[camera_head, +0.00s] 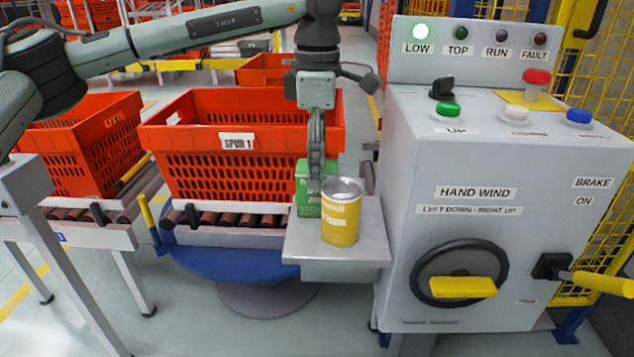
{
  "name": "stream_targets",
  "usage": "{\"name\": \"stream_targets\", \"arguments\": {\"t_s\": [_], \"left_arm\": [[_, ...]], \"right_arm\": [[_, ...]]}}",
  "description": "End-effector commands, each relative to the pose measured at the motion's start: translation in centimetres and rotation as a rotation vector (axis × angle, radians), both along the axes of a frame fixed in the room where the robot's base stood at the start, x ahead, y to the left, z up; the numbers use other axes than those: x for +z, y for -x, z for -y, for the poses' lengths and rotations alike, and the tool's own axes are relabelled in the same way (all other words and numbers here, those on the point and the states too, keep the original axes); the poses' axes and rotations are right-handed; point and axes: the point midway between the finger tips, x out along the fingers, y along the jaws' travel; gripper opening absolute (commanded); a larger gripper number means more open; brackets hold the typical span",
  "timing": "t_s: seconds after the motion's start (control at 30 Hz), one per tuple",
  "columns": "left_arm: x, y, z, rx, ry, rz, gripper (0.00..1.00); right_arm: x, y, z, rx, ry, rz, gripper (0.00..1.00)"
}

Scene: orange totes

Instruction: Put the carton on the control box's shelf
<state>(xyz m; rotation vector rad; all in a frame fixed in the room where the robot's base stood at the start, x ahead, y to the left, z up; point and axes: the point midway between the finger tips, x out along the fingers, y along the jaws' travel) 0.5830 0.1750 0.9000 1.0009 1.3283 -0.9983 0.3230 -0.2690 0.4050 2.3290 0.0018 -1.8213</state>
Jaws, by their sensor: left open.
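The green carton (302,190) stands upright at the back left of the control box's grey shelf (362,238), behind a yellow can and partly hidden by it and by my gripper. My left gripper (316,176) points straight down at the carton, its fingers overlapping the carton's upper part. It is open; the picture does not show whether its fingers touch the carton. The grey control box (400,160) stands right of the shelf. My right gripper is not in view.
The yellow can (341,222) stands on the shelf, close in front of the carton. An orange tote (185,165) marked SPUR 1 sits on rollers over a blue turntable (225,262), left of the shelf. A handwheel (425,262) and yellow brake lever (600,282) project from the box.

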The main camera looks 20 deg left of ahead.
Motion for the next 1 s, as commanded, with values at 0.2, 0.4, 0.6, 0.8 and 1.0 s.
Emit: {"name": "stream_targets", "arguments": {"t_s": [0.2,0.4,0.6,0.8,1.0], "left_arm": [[4.5,0.0,0.1,-0.001,0.001,0.001,0.67],[6.6,0.0,0.1,-0.001,0.0,-0.001,0.67],[7.0,0.1,0.1,-0.001,0.0,-0.002,0.67],[6.9,0.1,0.0,-0.001,0.001,-0.002,0.67],[6.9,0.1,0.0,-0.001,0.001,-0.002,0.67]], "right_arm": [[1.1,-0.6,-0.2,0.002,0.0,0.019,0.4],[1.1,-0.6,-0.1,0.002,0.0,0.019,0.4],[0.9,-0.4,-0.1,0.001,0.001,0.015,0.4],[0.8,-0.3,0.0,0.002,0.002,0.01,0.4],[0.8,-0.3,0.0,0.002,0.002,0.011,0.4]]}}
